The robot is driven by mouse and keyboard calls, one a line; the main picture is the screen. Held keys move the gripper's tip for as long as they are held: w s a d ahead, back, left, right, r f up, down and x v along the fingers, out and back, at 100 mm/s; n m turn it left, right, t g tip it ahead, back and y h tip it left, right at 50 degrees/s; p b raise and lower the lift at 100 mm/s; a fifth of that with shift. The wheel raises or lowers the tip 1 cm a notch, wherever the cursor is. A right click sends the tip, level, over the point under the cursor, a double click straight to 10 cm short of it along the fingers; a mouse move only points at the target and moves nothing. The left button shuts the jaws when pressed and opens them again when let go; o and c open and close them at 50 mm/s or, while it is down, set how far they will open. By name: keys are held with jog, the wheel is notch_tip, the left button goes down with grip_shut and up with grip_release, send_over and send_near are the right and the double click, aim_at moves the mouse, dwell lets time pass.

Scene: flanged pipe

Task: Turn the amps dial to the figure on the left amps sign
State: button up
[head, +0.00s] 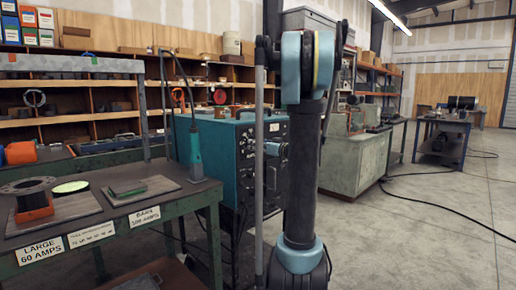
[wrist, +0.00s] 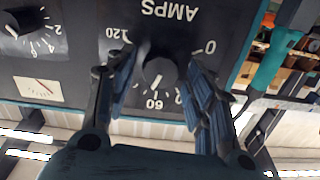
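The amps dial (wrist: 160,66) is a dark round knob on a dark panel, seen upside down in the wrist view. Figures 0, 60 and 120 show around it; the knob's pointer setting is unclear. The left amps sign (head: 40,251) on the bench edge reads "LARGE 60 AMPS".
A middle sign (head: 91,234) has small text, and a right sign (head: 145,216) reads about 100 amps. The green bench (head: 185,205) stands left of the machine. Open floor (head: 420,220) lies at right.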

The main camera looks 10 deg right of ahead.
jog(key=c, duration=0.7)
jog(key=shift+m, duration=0.4)
jog(key=m, duration=1.1)
jog(key=shift+w+d, duration=0.1)
jog(key=shift+d, duration=0.05)
